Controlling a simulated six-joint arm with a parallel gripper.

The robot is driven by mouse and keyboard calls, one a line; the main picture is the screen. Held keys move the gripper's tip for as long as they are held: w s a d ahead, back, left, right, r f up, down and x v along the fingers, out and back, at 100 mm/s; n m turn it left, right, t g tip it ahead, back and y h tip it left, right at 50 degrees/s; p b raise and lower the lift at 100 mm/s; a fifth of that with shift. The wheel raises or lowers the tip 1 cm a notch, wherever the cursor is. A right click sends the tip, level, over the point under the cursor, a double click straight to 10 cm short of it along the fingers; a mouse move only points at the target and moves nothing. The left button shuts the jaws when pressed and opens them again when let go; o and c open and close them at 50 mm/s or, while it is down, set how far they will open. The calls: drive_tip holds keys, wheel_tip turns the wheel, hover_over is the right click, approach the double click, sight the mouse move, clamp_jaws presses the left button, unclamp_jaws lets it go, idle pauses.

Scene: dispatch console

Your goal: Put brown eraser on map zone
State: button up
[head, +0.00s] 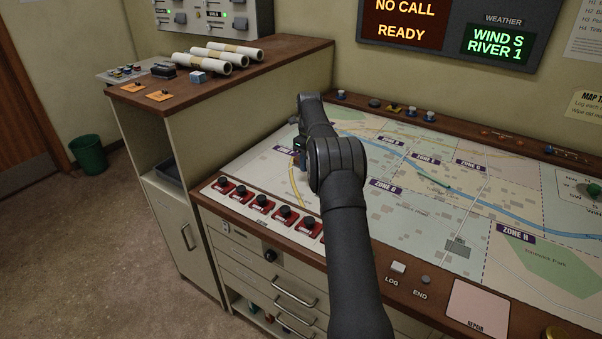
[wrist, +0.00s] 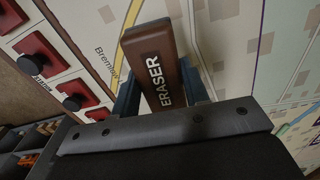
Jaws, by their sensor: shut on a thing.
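The brown eraser (wrist: 153,62), with white "ERASER" lettering, is between the two fingers of my gripper (wrist: 162,88) in the wrist view. My gripper is shut on it. Printed map surface shows behind the eraser; I cannot tell whether the two touch. In the head view my gripper (head: 299,152) is over the left part of the map (head: 420,205), largely hidden by my own arm, and the eraser cannot be made out there. The map is split into labelled zones, among them Zone G (head: 384,185) and Zone H (head: 516,233).
A row of red-based black buttons (head: 262,202) runs along the map's front left edge and shows in the wrist view (wrist: 38,55). Small knobs (head: 411,111) line the back ledge. A higher cabinet (head: 250,70) with rolled papers (head: 215,60) stands at left.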

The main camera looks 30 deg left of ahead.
sight(301, 180)
drive_tip(key=a, duration=0.1)
drive_tip(key=a+f, duration=0.1)
drive_tip(key=shift+s+a+f, duration=0.15)
drive_tip(key=shift+a+f, duration=0.15)
drive_tip(key=shift+f, duration=2)
drive_tip(key=o, duration=1.1)
drive_tip(key=shift+f, duration=0.15)
drive_tip(key=shift+c, duration=0.2)
wheel_tip(301, 180, up, 12)
drive_tip(key=shift+r, duration=0.15)
wheel_tip(301, 180, down, 13)
drive_tip(key=shift+r, duration=2.15)
